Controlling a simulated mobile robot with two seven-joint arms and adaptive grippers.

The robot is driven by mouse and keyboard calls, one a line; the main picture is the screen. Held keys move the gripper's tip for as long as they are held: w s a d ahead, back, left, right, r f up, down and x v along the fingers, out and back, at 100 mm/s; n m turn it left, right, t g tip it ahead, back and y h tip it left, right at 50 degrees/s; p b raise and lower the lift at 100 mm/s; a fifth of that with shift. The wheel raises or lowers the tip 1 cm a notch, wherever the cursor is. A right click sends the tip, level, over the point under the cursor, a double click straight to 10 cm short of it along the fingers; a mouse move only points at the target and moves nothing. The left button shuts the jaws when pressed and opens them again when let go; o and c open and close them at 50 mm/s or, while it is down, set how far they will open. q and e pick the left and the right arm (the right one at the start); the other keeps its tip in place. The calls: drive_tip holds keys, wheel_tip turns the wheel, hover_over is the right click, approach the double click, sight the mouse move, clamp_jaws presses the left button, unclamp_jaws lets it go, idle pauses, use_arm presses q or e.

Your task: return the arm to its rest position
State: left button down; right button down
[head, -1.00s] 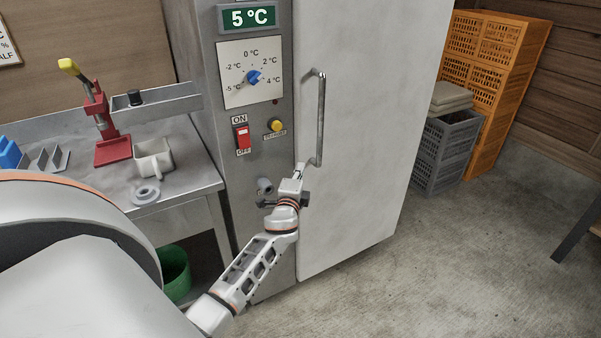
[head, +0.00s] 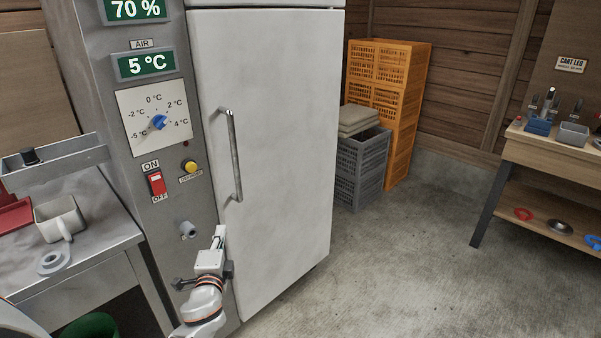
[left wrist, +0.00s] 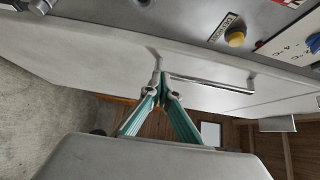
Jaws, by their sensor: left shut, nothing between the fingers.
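My left gripper (head: 220,232) is in front of the tall grey cabinet, low by the edge between the control panel and the white door (head: 285,130). It sits below the lower end of the door's bar handle (head: 234,155), apart from it in the picture. In the left wrist view my left gripper (left wrist: 161,82) shows its green-sided fingers brought together at the tips, with nothing between them. The handle (left wrist: 210,84) crosses that view just beyond the fingertips. The door looks shut. My right gripper is in neither view.
The control panel carries a dial (head: 158,122), a red switch (head: 156,183) and a yellow button (head: 191,166). A metal bench (head: 95,255) with a mug (head: 60,218) stands left. Grey crates (head: 362,168) and orange crates (head: 403,125) stand behind. A wooden table (head: 550,150) is right; the floor between is clear.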

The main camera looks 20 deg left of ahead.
use_arm(q)
drive_tip(key=s+d+f+n+g+h, duration=0.25)
drive_tip(key=s+d+f+h, duration=0.25)
drive_tip(key=s+d+f, duration=0.6)
drive_tip(key=s+d+f+n+g+h, duration=0.1)
drive_tip(key=s+d+f+n+h, duration=0.2)
drive_tip(key=s+d+f, duration=0.2)
drive_tip(key=s+d+f+n+g+h, duration=0.2)
drive_tip(key=s+d+f, duration=0.4)
drive_tip(key=s+d, duration=0.3)
drive_tip(key=shift+s+d+n+h, duration=0.15)
drive_tip(key=shift+d+n+h, duration=0.3)
drive_tip(key=shift+d, duration=0.25)
